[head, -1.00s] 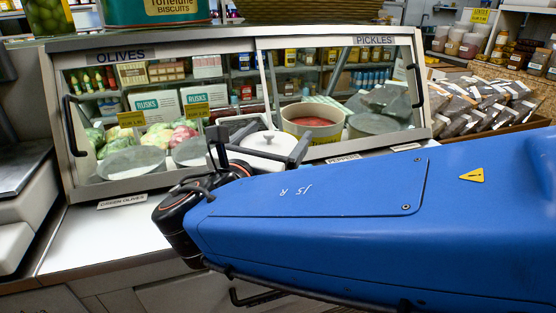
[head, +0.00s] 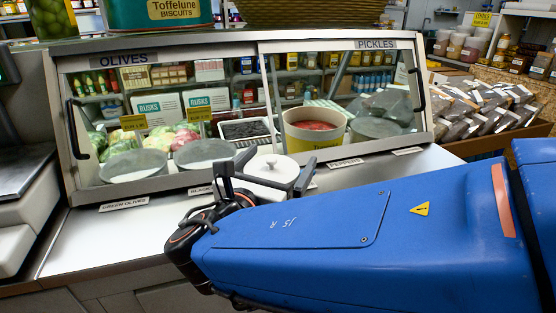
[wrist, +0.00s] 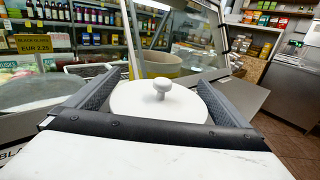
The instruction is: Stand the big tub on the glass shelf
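A white tub (head: 268,176) with a knobbed lid is in front of the glass case, over the counter. My gripper (head: 272,172) has one finger on each side of it and appears shut on it. In the wrist view the tub's white lid (wrist: 140,100) fills the gap between the fingers (wrist: 160,100). The tub's underside is hidden, so I cannot tell whether it touches the counter. A yellow tub (head: 310,138) with red contents stands inside the case; it also shows in the wrist view (wrist: 165,66). I cannot make out a separate glass shelf for certain.
A biscuit tin (head: 160,14) and an olive jar (head: 50,17) stand on top. The white counter (head: 100,240) is clear at the left. Packets (head: 480,105) lie at the right.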

